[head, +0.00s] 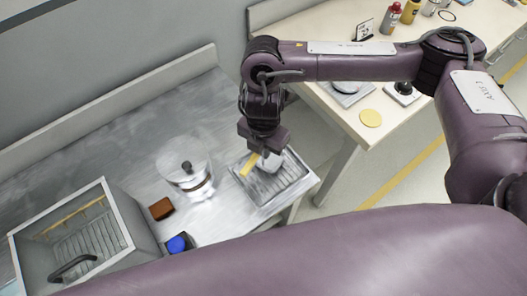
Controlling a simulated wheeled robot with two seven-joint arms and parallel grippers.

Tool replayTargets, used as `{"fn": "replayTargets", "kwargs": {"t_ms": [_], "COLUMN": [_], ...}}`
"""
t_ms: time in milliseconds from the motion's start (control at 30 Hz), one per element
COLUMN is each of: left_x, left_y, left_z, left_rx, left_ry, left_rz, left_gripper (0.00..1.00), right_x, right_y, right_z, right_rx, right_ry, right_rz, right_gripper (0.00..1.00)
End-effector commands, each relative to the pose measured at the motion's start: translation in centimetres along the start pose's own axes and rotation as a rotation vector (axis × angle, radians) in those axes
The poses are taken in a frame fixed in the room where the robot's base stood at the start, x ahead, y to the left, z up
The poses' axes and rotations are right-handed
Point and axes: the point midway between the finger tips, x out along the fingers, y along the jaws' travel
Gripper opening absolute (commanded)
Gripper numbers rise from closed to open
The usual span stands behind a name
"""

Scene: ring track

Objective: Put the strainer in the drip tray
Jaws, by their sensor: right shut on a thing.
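The drip tray (294,181) is a grey, ridged metal tray at the right end of the steel counter. My right gripper (262,158) points down over it and is shut on a small pale, rounded thing, which I take to be the strainer (271,165). The strainer is partly hidden by the gripper and lies over the tray's far half. I cannot tell whether it touches the tray's floor. A yellow strip (249,163) shows beside the fingers; I cannot tell what it belongs to. My left gripper is not in view.
A clear-topped appliance (188,172) stands left of the tray. Near it are a brown block (161,208) and a blue-topped thing (178,243). A cream table (322,97) stands behind, right.

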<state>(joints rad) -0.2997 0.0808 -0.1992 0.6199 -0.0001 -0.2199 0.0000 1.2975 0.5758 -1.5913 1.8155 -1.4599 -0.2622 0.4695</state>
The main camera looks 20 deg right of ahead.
Motion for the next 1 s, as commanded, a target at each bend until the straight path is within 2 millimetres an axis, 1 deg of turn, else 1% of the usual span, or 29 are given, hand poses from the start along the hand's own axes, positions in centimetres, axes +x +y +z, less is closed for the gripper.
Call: {"fn": "replayTargets", "kwargs": {"t_ms": [33,133,367,533,567,700,1000], "left_x": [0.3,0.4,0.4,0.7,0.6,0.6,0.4], "left_y": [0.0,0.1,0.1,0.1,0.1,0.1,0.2], "left_z": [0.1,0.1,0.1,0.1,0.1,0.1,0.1], "left_rx": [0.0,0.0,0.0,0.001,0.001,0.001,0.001], "left_ry": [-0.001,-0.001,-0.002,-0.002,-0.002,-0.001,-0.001], "left_rz": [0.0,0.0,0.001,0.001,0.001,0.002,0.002], "left_gripper": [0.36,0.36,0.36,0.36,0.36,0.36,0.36], "right_x": [1.0,1.7,1.7,2.1,2.0,2.0,1.8], "right_y": [-0.1,0.0,0.0,0.0,0.0,0.0,0.0], "right_z": [-0.1,-0.1,0.0,0.0,0.0,0.0,0.0], "right_rx": [0.001,0.001,0.0,0.0,0.0,0.0,0.0], "right_ry": [0.004,0.002,0.0,0.0,0.0,0.0,0.0], "right_rz": [-0.002,-0.001,0.0,0.0,0.0,0.0,0.0], "right_gripper": [0.0,0.0,0.0,0.0,0.1,0.28,0.28]}}
